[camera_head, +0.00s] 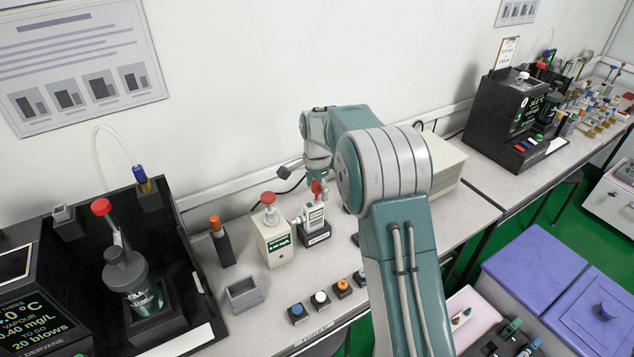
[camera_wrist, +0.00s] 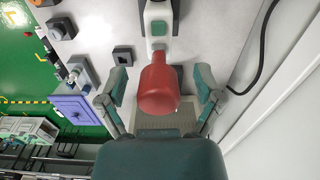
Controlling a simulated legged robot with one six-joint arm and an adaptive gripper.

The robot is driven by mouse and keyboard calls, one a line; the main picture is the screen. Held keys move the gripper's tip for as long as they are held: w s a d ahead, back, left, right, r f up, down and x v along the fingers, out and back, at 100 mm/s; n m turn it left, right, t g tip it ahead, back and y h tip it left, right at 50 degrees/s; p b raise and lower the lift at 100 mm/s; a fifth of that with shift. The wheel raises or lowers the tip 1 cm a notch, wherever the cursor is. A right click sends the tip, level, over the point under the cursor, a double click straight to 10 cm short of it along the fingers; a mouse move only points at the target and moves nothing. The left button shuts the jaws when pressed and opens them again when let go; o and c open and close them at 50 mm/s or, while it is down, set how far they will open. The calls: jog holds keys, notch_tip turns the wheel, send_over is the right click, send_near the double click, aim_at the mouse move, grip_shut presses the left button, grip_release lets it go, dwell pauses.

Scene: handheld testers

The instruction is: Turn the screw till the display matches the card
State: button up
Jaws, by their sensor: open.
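A white and green handheld tester (camera_head: 313,217) with a red knob (camera_head: 317,187) on top stands on a black base on the bench. In the wrist view the red knob (camera_wrist: 158,92) lies between the spread fingers of my gripper (camera_wrist: 159,86), with a gap on both sides. My gripper is open and holds nothing. In the head view it is mostly hidden by my arm. A beige tester (camera_head: 276,242) with a green-lit display and a red-topped screw (camera_head: 269,205) stands just left. The tester's reading is too small to read. I cannot tell which card is meant.
A black tray (camera_head: 185,240) with a red-topped flask (camera_head: 127,275) stands left. A small grey box (camera_head: 244,293) and several knobs (camera_head: 320,299) line the front. A beige box (camera_head: 443,165) stands behind my arm. A black cable (camera_wrist: 262,55) lies beside the tester.

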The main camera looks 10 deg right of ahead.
grip_shut()
jog(key=c, duration=1.1)
grip_release()
grip_shut()
jog(key=n, duration=0.4)
jog(key=shift+s, duration=0.1)
jog(key=n, duration=0.2)
jog(key=shift+n, duration=0.4)
jog(key=shift+f+n, duration=0.1)
jog(key=shift+n, duration=0.7)
